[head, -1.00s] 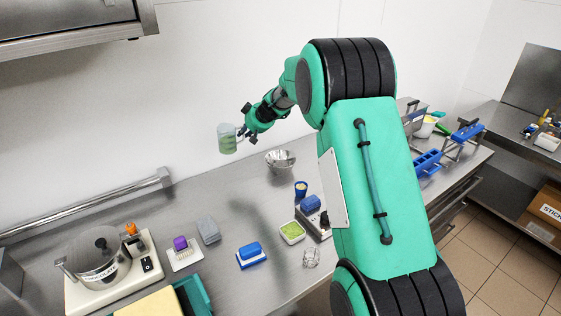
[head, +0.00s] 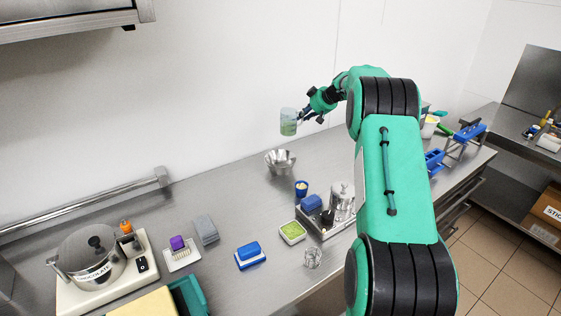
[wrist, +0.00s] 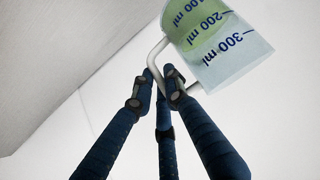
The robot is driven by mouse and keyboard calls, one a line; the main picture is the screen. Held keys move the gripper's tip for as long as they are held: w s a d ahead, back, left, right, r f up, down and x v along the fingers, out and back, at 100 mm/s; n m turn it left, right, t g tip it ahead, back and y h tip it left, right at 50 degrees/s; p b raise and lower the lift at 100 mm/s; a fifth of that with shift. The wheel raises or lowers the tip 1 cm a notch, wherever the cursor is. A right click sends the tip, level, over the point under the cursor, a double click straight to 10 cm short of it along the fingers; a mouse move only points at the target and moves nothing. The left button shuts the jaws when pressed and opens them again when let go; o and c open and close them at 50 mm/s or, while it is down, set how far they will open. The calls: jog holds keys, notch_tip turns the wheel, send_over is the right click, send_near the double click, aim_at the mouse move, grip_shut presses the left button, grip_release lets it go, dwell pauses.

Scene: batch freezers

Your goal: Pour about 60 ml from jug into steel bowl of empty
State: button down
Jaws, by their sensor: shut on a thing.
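The clear jug (head: 289,122) holds pale green liquid and hangs upright in the air, in the head view. My gripper (head: 304,118) is shut on its handle from the right side. In the wrist view the jug (wrist: 215,40) shows its 100, 200 and 300 ml marks, with the green up to about the 200 mark. My gripper's fingers (wrist: 163,85) close around the white handle there. The steel bowl (head: 280,161) stands on the counter below the jug and slightly left of it; the inside that shows looks bare.
A small blue cup (head: 301,188), a tray with a steel canister (head: 341,196) and a green-filled tub (head: 292,232) stand in front of the bowl. A chocolate pot (head: 93,258) is at left. Counter left of the bowl is clear.

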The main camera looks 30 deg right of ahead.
jog(key=s+d+b, duration=0.1)
jog(key=s+d, duration=0.3)
jog(key=d, duration=0.5)
jog(key=f, duration=1.4)
jog(key=shift+w+a, duration=0.15)
jog(key=shift+a, duration=0.1)
jog(key=shift+r, duration=0.1)
